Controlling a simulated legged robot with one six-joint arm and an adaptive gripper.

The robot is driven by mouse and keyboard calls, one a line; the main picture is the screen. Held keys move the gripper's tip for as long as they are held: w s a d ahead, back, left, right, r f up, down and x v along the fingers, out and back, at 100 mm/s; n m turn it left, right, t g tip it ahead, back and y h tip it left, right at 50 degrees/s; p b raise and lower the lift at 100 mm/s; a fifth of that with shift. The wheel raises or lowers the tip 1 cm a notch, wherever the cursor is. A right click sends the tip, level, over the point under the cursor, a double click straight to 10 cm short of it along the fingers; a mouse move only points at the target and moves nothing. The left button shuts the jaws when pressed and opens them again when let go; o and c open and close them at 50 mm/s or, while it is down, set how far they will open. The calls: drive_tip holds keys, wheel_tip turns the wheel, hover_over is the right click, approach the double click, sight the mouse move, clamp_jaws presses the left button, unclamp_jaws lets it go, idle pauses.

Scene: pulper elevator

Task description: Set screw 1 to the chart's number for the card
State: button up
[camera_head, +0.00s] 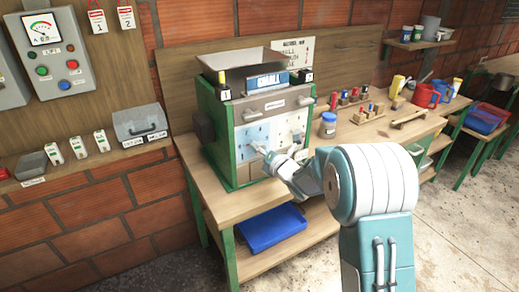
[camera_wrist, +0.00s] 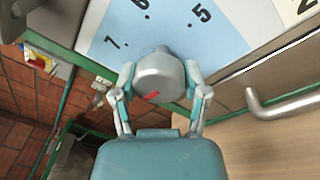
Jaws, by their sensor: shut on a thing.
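A grey round knob (camera_wrist: 160,66) with a red mark sits on a light-blue dial face (camera_wrist: 225,30) with the numbers 7, 6 and 5 in the wrist view. My gripper (camera_wrist: 160,78) has its two fingers closed on the knob's sides. In the head view, my gripper (camera_head: 268,156) reaches the light-blue dial panel (camera_head: 247,136) on the front of the green machine (camera_head: 213,150); the knob is largely hidden there. A blue card (camera_head: 267,82) with white lettering stands on top of the machine. A white chart (camera_head: 300,50) hangs behind it, partly covered; its numbers are too small to read.
A white panel (camera_head: 292,128) adjoins the blue one. A metal bar handle (camera_wrist: 280,106) is close on the right in the wrist view. A blue-lidded jar (camera_head: 328,124) and wooden racks stand right of the machine. A blue tray (camera_head: 270,228) is on the lower shelf.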

drive_tip(key=shift+s+f+n, duration=0.1)
drive_tip(key=shift+f+n, duration=0.2)
drive_tip(key=shift+f, duration=0.15)
drive_tip(key=o, duration=1.1)
drive_tip(key=shift+o, duration=0.2)
drive_tip(key=shift+a+r, duration=0.1)
drive_tip(key=shift+r, duration=0.15)
drive_tip(key=v, duration=1.1)
drive_tip(key=shift+s+d, duration=0.25)
drive_tip(key=shift+d, duration=0.1)
drive_tip(key=shift+r, duration=0.1)
